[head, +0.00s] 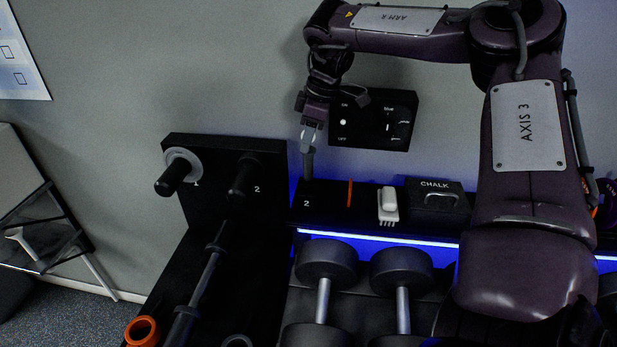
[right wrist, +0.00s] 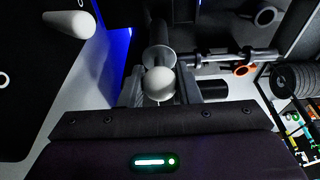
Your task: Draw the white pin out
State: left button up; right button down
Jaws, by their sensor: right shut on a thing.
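The white pin (right wrist: 159,84) shows as a rounded white head between the two grey fingers of my right gripper (right wrist: 160,88) in the right wrist view. My right gripper is shut on it. A grey cylinder (right wrist: 158,45) lies just beyond the head, in line with it. In the head view my right gripper (head: 309,140) points down above the left end of the black shelf (head: 330,203), by the mark "2". The fingers mostly hide the pin there. I cannot tell how much of its shaft is seated. My left gripper is not in view.
A black wall panel (head: 373,131) with a white switch is close to the right gripper. A white brush (head: 388,203) and a chalk box (head: 436,198) stand on the shelf. Dumbbells (head: 326,265) lie below. A black rack (head: 225,160) with numbered pegs stands to the left.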

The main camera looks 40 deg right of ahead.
jog(key=shift+r+p, duration=1.15)
jog(key=shift+r, duration=0.6)
jog(key=shift+d+f, duration=0.1)
